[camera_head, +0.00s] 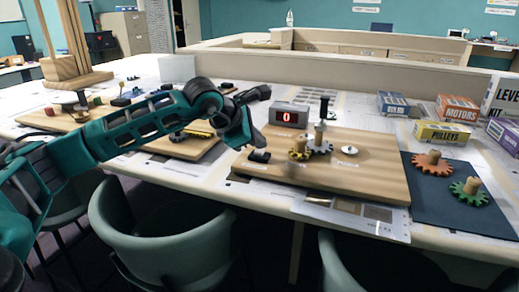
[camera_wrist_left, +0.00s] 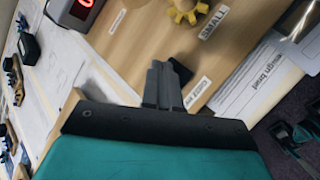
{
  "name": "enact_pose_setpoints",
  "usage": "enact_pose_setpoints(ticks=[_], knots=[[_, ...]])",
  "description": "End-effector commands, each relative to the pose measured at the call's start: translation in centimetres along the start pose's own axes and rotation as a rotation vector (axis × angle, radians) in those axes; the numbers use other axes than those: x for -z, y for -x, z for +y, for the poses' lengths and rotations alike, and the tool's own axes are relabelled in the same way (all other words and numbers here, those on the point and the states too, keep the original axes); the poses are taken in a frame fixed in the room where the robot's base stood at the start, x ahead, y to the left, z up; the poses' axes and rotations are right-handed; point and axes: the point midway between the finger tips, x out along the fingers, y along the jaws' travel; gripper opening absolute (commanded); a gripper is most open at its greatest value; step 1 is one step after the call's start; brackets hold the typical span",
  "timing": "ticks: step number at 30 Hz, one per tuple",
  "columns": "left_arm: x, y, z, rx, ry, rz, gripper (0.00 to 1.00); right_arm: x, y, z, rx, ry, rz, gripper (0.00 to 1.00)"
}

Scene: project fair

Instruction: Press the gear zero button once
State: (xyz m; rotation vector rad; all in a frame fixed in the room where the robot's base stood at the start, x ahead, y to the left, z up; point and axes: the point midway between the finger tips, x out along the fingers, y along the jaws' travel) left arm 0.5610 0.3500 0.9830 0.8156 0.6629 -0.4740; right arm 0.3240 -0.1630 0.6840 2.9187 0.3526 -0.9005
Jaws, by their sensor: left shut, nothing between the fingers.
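The gear zero button (camera_head: 260,156) is a small black block at the near left corner of the wooden gear board (camera_head: 372,173). In the left wrist view the black block (camera_wrist_left: 181,72) is partly hidden behind my fingers, beside a small white label. My left gripper (camera_head: 258,139) is shut and empty, just above the button. In the left wrist view its fingertips (camera_wrist_left: 160,70) overlap the block's edge; I cannot tell whether they touch it. A grey display box (camera_head: 288,115) at the board's back left shows a red 0. My right gripper is not in view.
On the board are a yellow gear (camera_head: 299,154), a pale gear (camera_head: 319,143) and a white disc (camera_head: 349,150). A dark mat (camera_head: 418,198) holds orange and green gears at right. Small boxes stand behind it. Chairs (camera_head: 165,225) stand in front of the table.

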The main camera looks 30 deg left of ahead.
Motion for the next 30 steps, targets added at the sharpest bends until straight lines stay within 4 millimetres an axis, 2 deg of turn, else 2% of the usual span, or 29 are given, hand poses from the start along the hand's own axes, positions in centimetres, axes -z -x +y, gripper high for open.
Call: enact_pose_setpoints(ticks=[5,17,30], knots=[[-0.6,0.7,0.5,0.000,0.000,-0.001,0.00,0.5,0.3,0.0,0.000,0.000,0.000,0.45],[-0.7,0.9,0.7,-0.001,0.000,-0.002,0.00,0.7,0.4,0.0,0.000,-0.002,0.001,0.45],[-2.9,3.9,2.9,-0.002,0.000,-0.004,0.00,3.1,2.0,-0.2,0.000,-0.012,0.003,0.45]])
